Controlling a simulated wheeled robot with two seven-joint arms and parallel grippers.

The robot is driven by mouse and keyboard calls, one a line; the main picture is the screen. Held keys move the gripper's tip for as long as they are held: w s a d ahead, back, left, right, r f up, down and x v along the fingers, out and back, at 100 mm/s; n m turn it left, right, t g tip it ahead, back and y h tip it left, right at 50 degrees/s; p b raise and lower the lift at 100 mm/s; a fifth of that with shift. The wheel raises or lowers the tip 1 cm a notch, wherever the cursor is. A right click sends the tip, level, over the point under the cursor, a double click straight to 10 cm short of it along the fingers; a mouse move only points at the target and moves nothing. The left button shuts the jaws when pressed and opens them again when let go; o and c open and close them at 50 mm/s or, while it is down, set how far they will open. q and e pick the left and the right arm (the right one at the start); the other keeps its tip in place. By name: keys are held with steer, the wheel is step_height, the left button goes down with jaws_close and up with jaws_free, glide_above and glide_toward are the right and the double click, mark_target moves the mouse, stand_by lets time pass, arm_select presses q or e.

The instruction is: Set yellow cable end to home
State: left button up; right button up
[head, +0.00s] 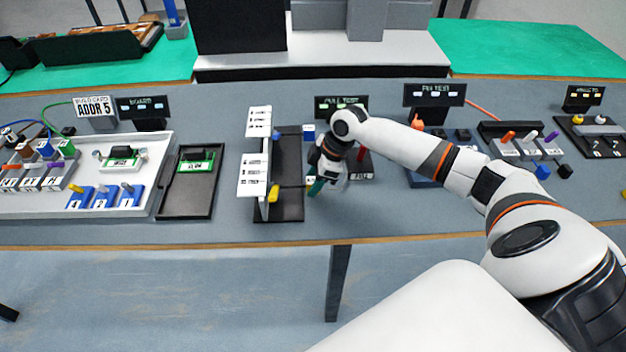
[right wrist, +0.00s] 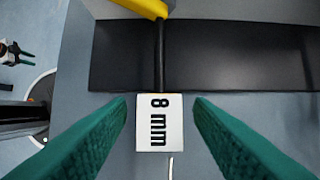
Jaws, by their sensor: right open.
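The yellow cable end (head: 273,194) lies at the near left part of a black tray (head: 290,212). In the right wrist view, the yellow end (right wrist: 142,7) is at the top edge, partly cut off. A black cable (right wrist: 160,60) runs from it to a white tag (right wrist: 153,135) marked "8 mm". My right gripper (head: 314,187) is by the tray's right edge. In the right wrist view its green fingers (right wrist: 160,105) are open, one on each side of the tag, with gaps visible. My left gripper does not show in the head view.
White label cards (head: 252,175) stand at the tray's left side. A blue piece (head: 277,135) is at the tray's far end. A black holder with a green board (head: 190,180) lies to the left. The table's front strip is clear.

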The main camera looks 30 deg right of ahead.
steer(key=shift+a+f, duration=0.15)
steer(key=shift+f, duration=0.25)
steer(key=shift+c, duration=0.4)
jaws_close()
steer(key=shift+w+a+p, duration=0.2)
steer(key=shift+w+a, duration=0.35)
steer(key=shift+a, duration=0.3)
steer(key=shift+w+a+p, duration=0.2)
steer(key=shift+w+a, duration=0.3)
steer(key=shift+a, duration=0.3)
steer(key=shift+r, duration=0.1)
steer(key=shift+o, duration=0.4)
jaws_free()
steer(key=shift+a, duration=0.1)
